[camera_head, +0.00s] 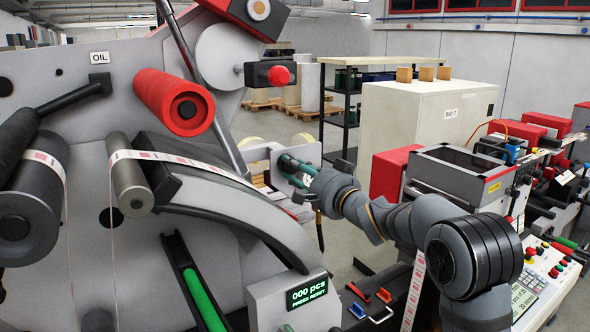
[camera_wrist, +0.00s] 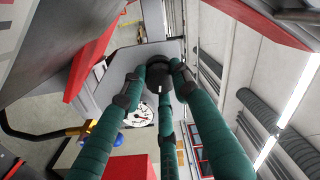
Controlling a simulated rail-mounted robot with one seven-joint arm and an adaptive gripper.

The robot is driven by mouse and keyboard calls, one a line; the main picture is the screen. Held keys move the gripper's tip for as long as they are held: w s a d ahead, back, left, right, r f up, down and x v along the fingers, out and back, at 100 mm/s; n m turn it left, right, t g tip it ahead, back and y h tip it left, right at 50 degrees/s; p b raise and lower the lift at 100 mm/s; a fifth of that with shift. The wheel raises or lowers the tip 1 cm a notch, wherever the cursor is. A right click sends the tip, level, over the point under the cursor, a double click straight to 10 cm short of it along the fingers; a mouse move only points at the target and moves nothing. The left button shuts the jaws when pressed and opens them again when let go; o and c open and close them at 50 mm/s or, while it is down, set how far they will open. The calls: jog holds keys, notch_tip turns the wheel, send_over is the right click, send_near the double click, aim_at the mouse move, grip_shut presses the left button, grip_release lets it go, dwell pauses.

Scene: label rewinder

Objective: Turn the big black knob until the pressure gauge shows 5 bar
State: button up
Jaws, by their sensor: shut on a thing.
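The big black knob (camera_wrist: 156,54) is on a grey panel (camera_wrist: 127,62) in the wrist view, between the dark pads of my green-fingered gripper (camera_wrist: 158,80). My gripper is shut on the knob, and the fingers cover part of it. The pressure gauge (camera_wrist: 138,117), a white round dial, is behind the fingers just below the knob; its needle and numbers are too small to read. In the head view my gripper (camera_head: 293,170) reaches to the grey panel (camera_head: 308,154) beyond the rewinder, and the knob is hidden there.
The rewinder's curved guide (camera_head: 240,213) and red roller (camera_head: 174,103) are left of my arm. A display reading "000 pcs" (camera_head: 306,293) is below. A beige cabinet (camera_head: 420,108) stands behind, with a red-and-grey machine (camera_head: 460,175) at right. A red part (camera_wrist: 95,60) lies left of the fingers.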

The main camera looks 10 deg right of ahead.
jog(key=shift+d+r, duration=0.15)
jog(key=shift+r, duration=0.25)
jog(key=o, duration=0.8)
jog(key=shift+c, duration=0.2)
jog(key=o, duration=0.4)
jog(key=shift+f, duration=0.25)
jog(key=v, duration=1.2)
jog(key=shift+s, duration=0.1)
